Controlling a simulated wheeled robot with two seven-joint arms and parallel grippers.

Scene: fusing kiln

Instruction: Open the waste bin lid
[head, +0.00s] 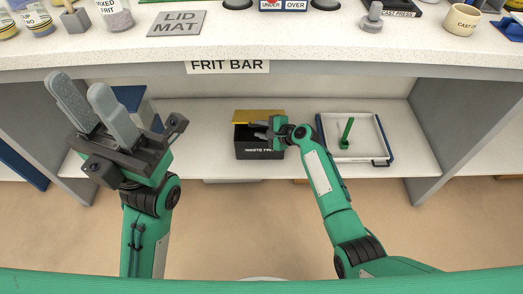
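The waste bin (258,153) is a black box with a partly hidden "WASTE FRIT" label, on the low shelf under the counter. Its yellow lid (258,115) shows as a strip along the top at the back; I cannot tell exactly how far it is raised. My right gripper (259,129) is at the bin's upper front, just below the yellow strip, and covers part of the bin. Its fingers are small and overlap the dark bin, so their gap and any contact are unclear. My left gripper (79,88) is open and empty, raised at the left, away from the bin.
The counter marked "FRIT BAR" (227,67) overhangs the shelf. On the shelf, a white tray (335,120) with a green upright piece (347,132) stands right of the bin, and a blue-topped grey box (140,105) stands left. The lid mat (177,23) lies on the counter.

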